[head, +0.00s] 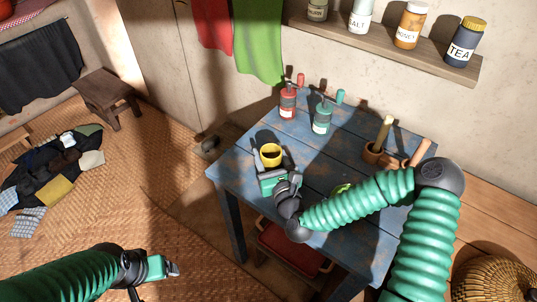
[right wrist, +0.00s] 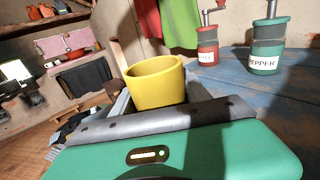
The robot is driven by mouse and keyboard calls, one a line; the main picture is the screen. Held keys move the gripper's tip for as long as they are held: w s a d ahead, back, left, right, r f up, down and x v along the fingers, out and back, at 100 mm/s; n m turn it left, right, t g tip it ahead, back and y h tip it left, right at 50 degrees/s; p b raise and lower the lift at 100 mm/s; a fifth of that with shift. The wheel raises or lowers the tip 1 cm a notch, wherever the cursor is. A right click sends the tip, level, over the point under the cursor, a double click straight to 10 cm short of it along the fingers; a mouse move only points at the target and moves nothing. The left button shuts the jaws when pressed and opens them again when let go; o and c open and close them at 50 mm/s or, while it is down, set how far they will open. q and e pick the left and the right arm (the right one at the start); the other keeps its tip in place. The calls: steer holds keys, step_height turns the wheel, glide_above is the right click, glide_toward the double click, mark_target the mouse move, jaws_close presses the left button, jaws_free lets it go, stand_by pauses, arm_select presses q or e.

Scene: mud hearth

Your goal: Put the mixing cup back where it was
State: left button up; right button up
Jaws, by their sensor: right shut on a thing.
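The yellow mixing cup (head: 270,155) is upright near the left edge of the blue table (head: 318,178), and its inside looks dark. My right gripper (head: 272,167) is shut on the cup, with a finger on either side of it. In the right wrist view the cup (right wrist: 157,82) stands between the fingers, its lower part hidden by the gripper body. I cannot tell whether its base touches the table. My left gripper (head: 174,269) is over the woven floor at the lower left, away from the table; its finger gap is not clear.
A red grinder (head: 288,103) and a green pepper grinder (head: 322,118) stand at the table's back. A brown mortar with pestle (head: 374,152) is at the right. A green item (head: 341,188) is partly hidden by my right arm. A jar shelf (head: 390,45) hangs above.

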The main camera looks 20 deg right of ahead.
mark_target(274, 168)
steer(key=o, duration=1.3)
steer(key=shift+o, duration=0.8)
steer(key=shift+a, duration=0.1)
steer(key=s, duration=0.5)
steer(key=shift+s, duration=0.35)
steer(key=p, duration=0.1)
steer(key=s+r+p, duration=0.1)
steer(key=p, duration=0.1)
steer(key=shift+s+r, duration=0.15)
steer(key=shift+s, duration=0.1)
steer(key=s+p, duration=0.4)
steer(key=p, duration=0.1)
steer(key=shift+s+d+f, duration=0.25)
steer(key=shift+f, duration=0.1)
steer(key=shift+s+f, duration=0.1)
steer(key=shift+s, duration=0.1)
steer(key=shift+f, duration=0.15)
